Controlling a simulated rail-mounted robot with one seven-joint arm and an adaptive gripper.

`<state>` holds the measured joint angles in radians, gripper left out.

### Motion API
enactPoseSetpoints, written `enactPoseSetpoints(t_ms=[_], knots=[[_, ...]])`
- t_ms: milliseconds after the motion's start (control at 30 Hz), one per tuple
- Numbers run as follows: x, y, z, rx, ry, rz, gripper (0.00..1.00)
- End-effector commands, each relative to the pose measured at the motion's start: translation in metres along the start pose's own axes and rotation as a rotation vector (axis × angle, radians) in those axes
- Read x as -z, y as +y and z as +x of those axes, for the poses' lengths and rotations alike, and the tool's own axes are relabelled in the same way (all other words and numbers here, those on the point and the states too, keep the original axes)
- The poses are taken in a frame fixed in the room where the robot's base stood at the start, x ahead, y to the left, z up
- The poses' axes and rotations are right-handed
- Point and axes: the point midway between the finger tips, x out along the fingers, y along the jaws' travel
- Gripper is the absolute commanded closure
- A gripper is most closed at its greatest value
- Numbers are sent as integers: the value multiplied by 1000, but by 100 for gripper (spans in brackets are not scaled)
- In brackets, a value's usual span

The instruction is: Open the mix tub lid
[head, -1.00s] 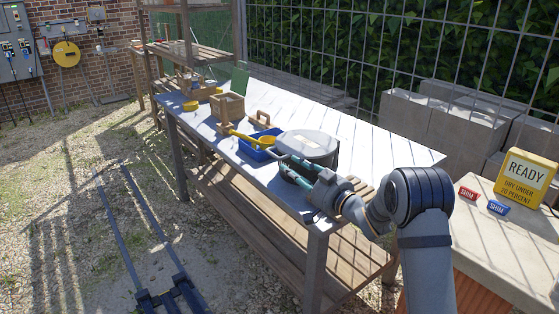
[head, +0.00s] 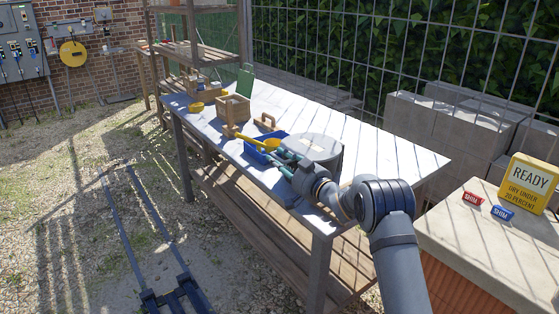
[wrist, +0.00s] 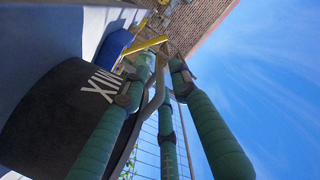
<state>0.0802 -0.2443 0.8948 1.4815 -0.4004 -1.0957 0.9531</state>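The mix tub (wrist: 62,118) is dark with white "MIX" lettering and fills the left of the wrist view. Its round grey lid (head: 312,147) lies on top, looking closed in the head view. My gripper (head: 284,163) is at the tub's near left side, just beside the lid. In the wrist view my gripper (wrist: 163,72) has green fingers with their tips apart. One finger crosses in front of the tub wall, and the others are on the far side of the lid's grey edge (wrist: 147,112). Whether any fingertip touches the lid is unclear.
A blue tray (head: 262,150) with a yellow-ended tool (head: 270,144) lies left of the tub. A wooden box (head: 233,108) and a wooden float (head: 265,122) stand farther back on the table (head: 385,150). The table's right part is clear. A wire fence runs behind.

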Motion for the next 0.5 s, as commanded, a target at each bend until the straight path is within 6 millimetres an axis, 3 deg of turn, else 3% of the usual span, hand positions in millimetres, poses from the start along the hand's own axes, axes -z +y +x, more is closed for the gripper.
enactPoseSetpoints(t_ms=[500], knots=[[-1, 0, 0, 0, -2, 1, 100]])
